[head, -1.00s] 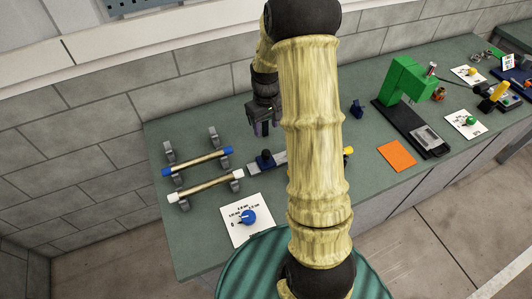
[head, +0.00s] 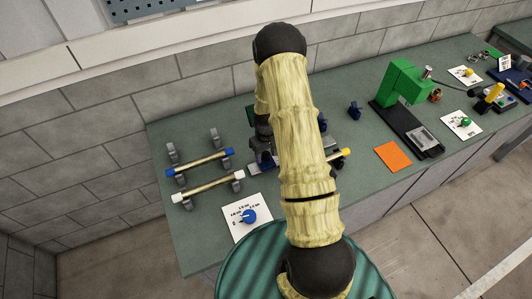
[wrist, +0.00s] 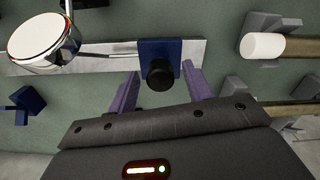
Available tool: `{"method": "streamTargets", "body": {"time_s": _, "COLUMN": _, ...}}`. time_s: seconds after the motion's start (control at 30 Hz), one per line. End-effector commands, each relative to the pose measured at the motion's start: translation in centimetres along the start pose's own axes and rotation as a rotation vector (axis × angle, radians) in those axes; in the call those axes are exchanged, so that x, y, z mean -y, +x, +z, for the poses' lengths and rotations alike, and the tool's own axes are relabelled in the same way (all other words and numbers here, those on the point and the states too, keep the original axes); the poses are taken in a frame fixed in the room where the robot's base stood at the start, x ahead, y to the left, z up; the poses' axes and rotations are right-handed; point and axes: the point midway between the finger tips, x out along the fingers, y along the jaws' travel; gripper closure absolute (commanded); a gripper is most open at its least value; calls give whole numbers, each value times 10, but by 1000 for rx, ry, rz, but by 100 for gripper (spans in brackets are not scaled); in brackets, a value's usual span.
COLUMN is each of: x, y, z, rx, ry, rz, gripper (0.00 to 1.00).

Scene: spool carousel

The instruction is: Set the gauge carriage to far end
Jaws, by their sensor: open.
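The gauge carriage, a blue block (wrist: 174,47) with a black knob (wrist: 160,76), sits on a flat pale metal rail (wrist: 105,62) in the wrist view. It is near the rail's right end there, on the side of the rods. A round dial gauge (wrist: 42,38) with a thin stem stands farther left along the rail. My gripper (wrist: 160,82) is open, its two purple fingers on either side of the knob with gaps visible. In the head view my arm hides most of the rail, and my gripper (head: 263,152) is low at the carriage, partly hidden.
Two rods, one blue-ended (head: 203,162) and one white-ended (head: 210,188), rest on grey stands to the left.

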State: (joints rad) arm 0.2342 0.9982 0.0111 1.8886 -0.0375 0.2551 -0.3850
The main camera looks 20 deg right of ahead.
Motion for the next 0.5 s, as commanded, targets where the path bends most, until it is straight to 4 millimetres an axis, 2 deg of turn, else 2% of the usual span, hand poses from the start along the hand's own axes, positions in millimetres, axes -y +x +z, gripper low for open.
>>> {"method": "streamTargets", "body": {"time_s": 0.2, "x": 0, "y": 13, "z": 1, "rx": 1, "ry": 0, "rz": 0, "gripper": 50}}
{"method": "streamTargets", "body": {"time_s": 0.47, "x": 0, "y": 14, "z": 0, "rx": 0, "ry": 0, "rz": 0, "gripper": 50}}
{"method": "streamTargets", "body": {"time_s": 0.5, "x": 0, "y": 14, "z": 0, "rx": 0, "ry": 0, "rz": 0, "gripper": 57}}
